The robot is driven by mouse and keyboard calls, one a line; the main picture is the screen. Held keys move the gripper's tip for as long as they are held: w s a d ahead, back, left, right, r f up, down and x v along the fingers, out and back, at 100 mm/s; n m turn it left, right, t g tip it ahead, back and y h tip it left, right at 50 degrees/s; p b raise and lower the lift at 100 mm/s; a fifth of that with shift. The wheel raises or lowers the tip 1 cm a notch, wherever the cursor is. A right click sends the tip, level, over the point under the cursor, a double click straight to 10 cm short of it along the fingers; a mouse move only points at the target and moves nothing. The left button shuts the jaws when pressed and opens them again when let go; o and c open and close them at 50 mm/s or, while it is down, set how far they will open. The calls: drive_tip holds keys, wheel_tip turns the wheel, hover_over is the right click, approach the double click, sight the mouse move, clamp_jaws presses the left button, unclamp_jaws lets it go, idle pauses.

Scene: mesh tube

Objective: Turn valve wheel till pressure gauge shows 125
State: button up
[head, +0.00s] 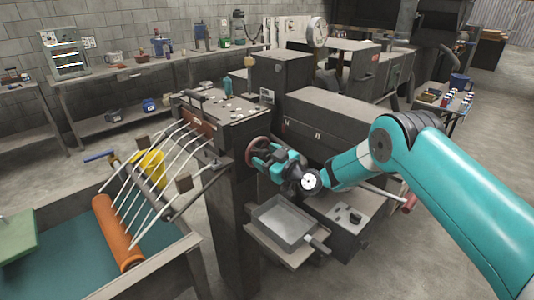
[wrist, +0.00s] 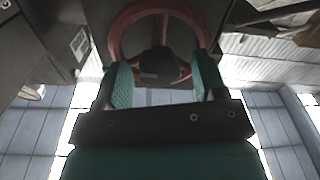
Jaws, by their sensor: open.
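The red valve wheel (head: 257,151) is mounted on the side of a dark machine post, left of my gripper in the head view. In the wrist view the wheel (wrist: 117,38) shows as a red ring with a dark hub, just beyond my fingertips. My gripper (head: 262,160) is open, and its two teal-padded fingers (wrist: 160,75) stand apart on either side of the hub in that picture. I cannot tell whether they touch the rim. A round white-faced gauge (head: 317,32) stands at the back; its needle and numbers are too small to read.
A grey metal tray (head: 285,222) sits on a low shelf below my gripper. A rack of pale rods (head: 165,170) and an orange roller (head: 118,232) lie to the left. The dark machine body (head: 325,125) stands close behind my gripper. Open concrete floor lies at lower right.

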drive_tip(key=c, duration=0.9)
drive_tip(key=shift+c, duration=0.2)
drive_tip(key=shift+w+f+b, duration=0.1)
drive_tip(key=shift+b, duration=0.35)
drive_tip(key=m+b, duration=0.2)
drive_tip(key=b, duration=0.1)
drive_tip(key=shift+f+m, duration=0.2)
drive_tip(key=shift+m, duration=0.2)
drive_tip(key=m+b, duration=0.5)
drive_tip(key=shift+r+m, duration=0.1)
drive_tip(key=shift+m, duration=0.2)
drive_tip(key=m+b, duration=0.2)
drive_tip(key=m, duration=0.4)
drive_tip(key=shift+w+d+b, duration=0.1)
drive_tip(key=shift+b, duration=0.2)
drive_tip(key=m, duration=0.3)
drive_tip(key=shift+m, duration=2.2)
